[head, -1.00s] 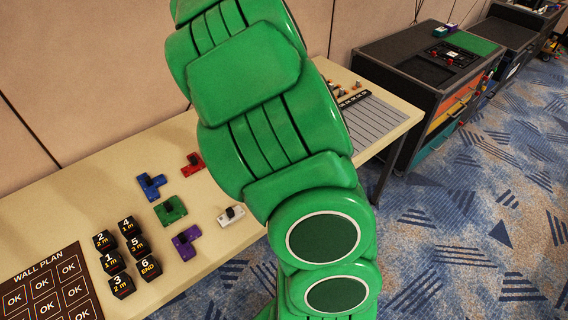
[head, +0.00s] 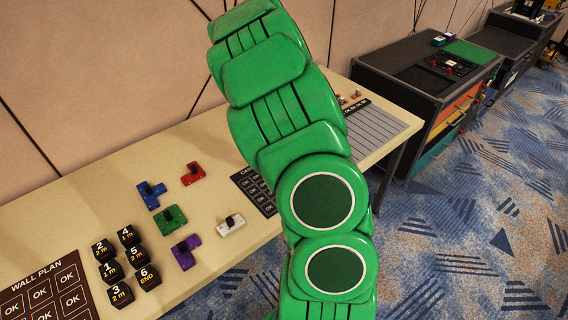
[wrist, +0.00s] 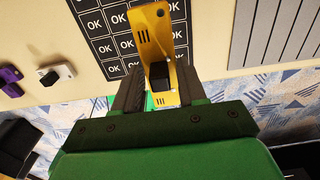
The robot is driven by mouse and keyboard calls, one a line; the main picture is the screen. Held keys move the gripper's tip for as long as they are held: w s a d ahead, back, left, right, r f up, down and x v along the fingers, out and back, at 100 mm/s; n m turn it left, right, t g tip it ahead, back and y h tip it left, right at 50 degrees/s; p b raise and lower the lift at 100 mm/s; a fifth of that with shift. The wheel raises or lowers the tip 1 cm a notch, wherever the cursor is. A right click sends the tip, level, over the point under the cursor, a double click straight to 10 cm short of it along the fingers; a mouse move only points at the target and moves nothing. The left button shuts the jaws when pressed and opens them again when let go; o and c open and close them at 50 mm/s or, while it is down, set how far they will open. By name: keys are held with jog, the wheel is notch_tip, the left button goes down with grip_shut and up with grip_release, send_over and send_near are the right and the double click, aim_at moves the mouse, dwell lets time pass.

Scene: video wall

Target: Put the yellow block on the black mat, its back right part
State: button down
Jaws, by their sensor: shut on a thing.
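The yellow block (wrist: 185,75) is in the wrist view, between the two dark fingers of my gripper (wrist: 160,80). My gripper is shut on it, around its black knob. The block is above the table's front edge and partly covers a black sheet of OK squares (wrist: 88,22). In the head view this sheet (head: 244,179) lies on the table, partly hidden by my green arm. The gripper and block do not show there. On the dark cabinet at the right is a black mat-like patch (head: 428,76), beside a green one; I cannot tell if it is the black mat.
Blue (head: 151,195), red (head: 193,173), green (head: 172,217), purple (head: 185,252) and white (head: 230,225) blocks lie on the table, with several black numbered cubes (head: 109,271). A grey lined sheet (head: 372,130) is at the far end. A floor gap separates table and cabinet.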

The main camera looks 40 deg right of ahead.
jog(key=shift+w+d+f, duration=0.5)
jog(key=shift+w+f, duration=0.25)
jog(key=shift+f, duration=0.25)
jog(key=shift+w+d+f, duration=0.45)
jog(key=shift+w+f, duration=0.35)
jog(key=shift+f, duration=0.25)
jog(key=shift+w+d+f, duration=0.5)
jog(key=shift+w+f, duration=0.25)
jog(key=shift+f, duration=1.85)
jog(key=shift+f, duration=0.1)
jog(key=c, duration=0.6)
grip_release()
jog(key=shift+c, duration=0.2)
notch_tip(320, 180, up, 12)
